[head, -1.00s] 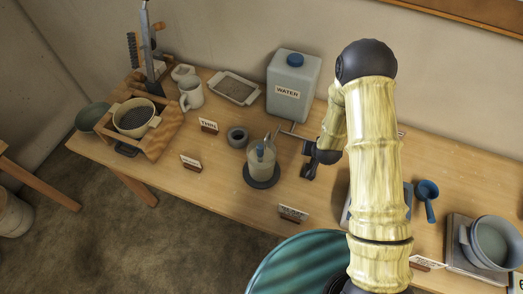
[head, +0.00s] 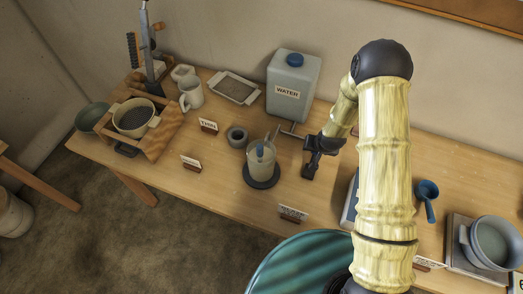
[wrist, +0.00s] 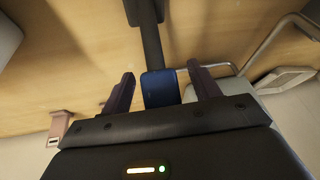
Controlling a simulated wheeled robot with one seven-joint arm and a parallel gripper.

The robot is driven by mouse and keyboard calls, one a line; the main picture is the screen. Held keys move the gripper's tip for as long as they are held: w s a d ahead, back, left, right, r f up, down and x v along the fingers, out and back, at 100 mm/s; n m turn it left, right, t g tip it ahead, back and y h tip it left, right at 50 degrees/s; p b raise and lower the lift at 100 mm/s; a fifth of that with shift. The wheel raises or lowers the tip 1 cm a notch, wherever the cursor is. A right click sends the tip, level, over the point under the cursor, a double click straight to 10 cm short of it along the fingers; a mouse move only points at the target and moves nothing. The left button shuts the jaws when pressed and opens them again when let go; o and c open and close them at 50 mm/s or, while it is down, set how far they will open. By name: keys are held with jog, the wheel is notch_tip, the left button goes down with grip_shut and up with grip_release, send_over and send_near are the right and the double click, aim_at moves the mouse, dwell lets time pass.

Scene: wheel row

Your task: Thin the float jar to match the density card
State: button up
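The float jar (head: 259,172) is a clear vessel with a blue-topped float inside, standing on a dark round base in mid-table. A small card (head: 292,213) stands in front of it; its text is too small to read. The pale WATER container (head: 292,88) with a blue cap stands behind, a metal pipe near its foot. My gripper (head: 309,168) is right of the jar, low over the table, apart from it. In the wrist view, the open fingers (wrist: 162,89) stand on either side of a blue-ended dark rod (wrist: 160,88), with visible gaps. What the rod belongs to is unclear.
A small dark ring-shaped pot (head: 237,137) sits close behind the jar. A mug (head: 190,95), a tray (head: 234,88) and a wooden stand with a pan (head: 134,118) are left. A blue scoop (head: 427,193) and bowls (head: 490,240) are right. The front-left tabletop is mostly clear.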

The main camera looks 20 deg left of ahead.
jog(key=shift+p+v, duration=1.9)
jog(key=shift+v, duration=1.6)
jog(key=shift+d+r, duration=0.15)
jog(key=shift+r, duration=0.25)
jog(key=s+d+r+b, duration=0.35)
jog(key=d+r, duration=0.45)
jog(key=r, duration=0.3)
jog(key=s+d+r, duration=0.3)
jog(key=s+r, duration=0.1)
jog(key=s, duration=0.2)
jog(key=s+d+r+m+g+h+b, duration=0.1)
jog(key=s+d+r, duration=0.2)
jog(key=s, duration=0.3)
jog(key=shift+s+r+g+h, duration=0.3)
jog(key=shift+s+r, duration=0.05)
jog(key=shift+r, duration=0.25)
